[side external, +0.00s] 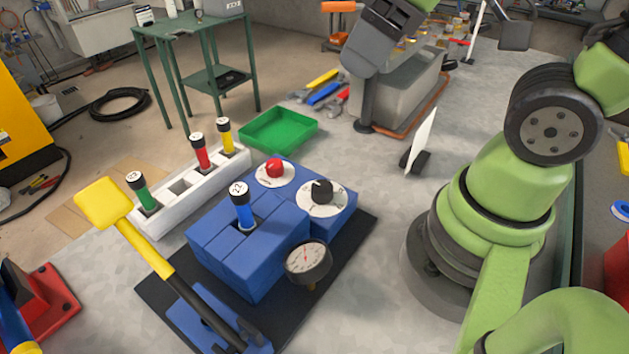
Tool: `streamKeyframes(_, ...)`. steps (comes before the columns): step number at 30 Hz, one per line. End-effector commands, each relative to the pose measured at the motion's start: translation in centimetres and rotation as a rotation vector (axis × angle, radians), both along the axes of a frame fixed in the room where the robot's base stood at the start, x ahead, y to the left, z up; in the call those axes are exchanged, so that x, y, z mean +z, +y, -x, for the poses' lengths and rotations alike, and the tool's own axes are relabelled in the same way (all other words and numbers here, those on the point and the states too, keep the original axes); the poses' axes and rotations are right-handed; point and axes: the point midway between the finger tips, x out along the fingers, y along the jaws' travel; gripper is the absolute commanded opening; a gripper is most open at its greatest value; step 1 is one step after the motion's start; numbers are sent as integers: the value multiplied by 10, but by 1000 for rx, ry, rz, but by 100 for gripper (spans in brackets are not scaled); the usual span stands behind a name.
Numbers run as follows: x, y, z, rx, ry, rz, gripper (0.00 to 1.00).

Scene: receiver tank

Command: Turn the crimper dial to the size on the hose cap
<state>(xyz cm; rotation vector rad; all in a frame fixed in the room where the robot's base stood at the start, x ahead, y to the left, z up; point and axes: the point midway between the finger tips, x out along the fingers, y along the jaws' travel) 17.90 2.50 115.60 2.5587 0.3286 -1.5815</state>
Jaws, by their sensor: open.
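The blue crimper (250,265) stands on a black mat. Its dial (322,191) is a black knob on a white numbered disc at the right of its top. The disc's numbers and the knob's setting are too small to read. A blue hose (242,215) stands upright in the crimper, and its white-topped cap (238,189) appears to read 22. My gripper (378,65) is a grey body at the top centre, above and beyond the crimper, apart from the dial. It is open, and nothing shows held in it. Its fingers are only partly clear.
A red button (274,168) sits beside the dial. A gauge (308,262) and a yellow-handled lever (145,245) stand at the front. A white rack (178,207) holds green, red and yellow capped hoses. A green tray (278,131) and an upright white card (423,138) lie beyond.

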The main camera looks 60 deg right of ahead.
Motion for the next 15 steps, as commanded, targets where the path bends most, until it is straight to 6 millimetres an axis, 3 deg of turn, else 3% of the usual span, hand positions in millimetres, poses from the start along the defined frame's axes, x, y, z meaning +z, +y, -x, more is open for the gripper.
streamKeyframes(3,-31,1,-21,372,86,182,65)
streamKeyframes(9,-86,5,-41,1009,186,386,65)
streamKeyframes(15,-122,8,-46,1403,224,453,65)
